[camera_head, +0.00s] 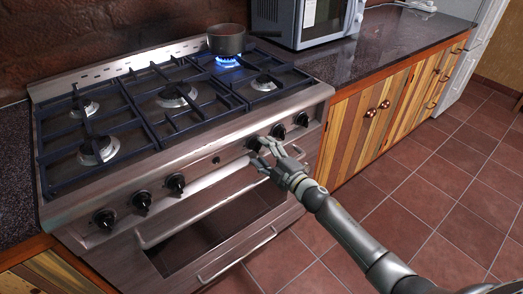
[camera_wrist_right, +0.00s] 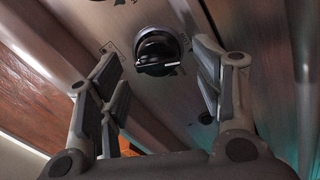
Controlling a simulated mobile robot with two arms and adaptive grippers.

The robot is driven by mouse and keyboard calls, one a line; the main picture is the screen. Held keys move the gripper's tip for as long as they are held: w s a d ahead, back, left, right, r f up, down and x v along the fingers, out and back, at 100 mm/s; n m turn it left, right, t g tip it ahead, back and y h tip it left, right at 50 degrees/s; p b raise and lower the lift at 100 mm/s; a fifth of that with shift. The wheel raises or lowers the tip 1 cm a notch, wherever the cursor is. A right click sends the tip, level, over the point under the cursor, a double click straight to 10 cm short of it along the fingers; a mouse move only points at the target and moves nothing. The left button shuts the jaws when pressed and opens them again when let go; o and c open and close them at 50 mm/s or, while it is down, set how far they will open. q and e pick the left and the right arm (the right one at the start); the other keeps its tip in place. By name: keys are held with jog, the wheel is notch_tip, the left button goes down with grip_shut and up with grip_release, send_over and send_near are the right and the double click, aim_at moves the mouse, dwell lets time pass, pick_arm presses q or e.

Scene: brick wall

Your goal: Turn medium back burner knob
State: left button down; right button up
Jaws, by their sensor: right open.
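The stove's sloped front panel (camera_head: 232,158) carries black knobs in a left group and a right group. The innermost knob of the right group (camera_head: 254,144) is just beyond my right gripper (camera_head: 268,153). In the right wrist view, a black knob (camera_wrist_right: 157,52) with a pale pointer line lies ahead, between the two sides of my open right gripper (camera_wrist_right: 160,85). The fingers appear apart from the knob, with nothing between them. The middle right knob (camera_head: 279,131) and the outermost right knob (camera_head: 302,119) show clear of the hand. My left gripper is out of view.
A dark pot (camera_head: 226,39) stands over a lit blue flame (camera_head: 228,61) at the back right. The other burners show no flame. An oven handle (camera_head: 238,257) runs below the panel. A microwave (camera_head: 318,22) stands on the right counter (camera_head: 395,35). The tiled floor (camera_head: 430,205) is clear.

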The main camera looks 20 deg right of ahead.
jog(key=v, duration=0.6)
jog(key=shift+s+r, duration=0.15)
jog(key=shift+s, duration=0.15)
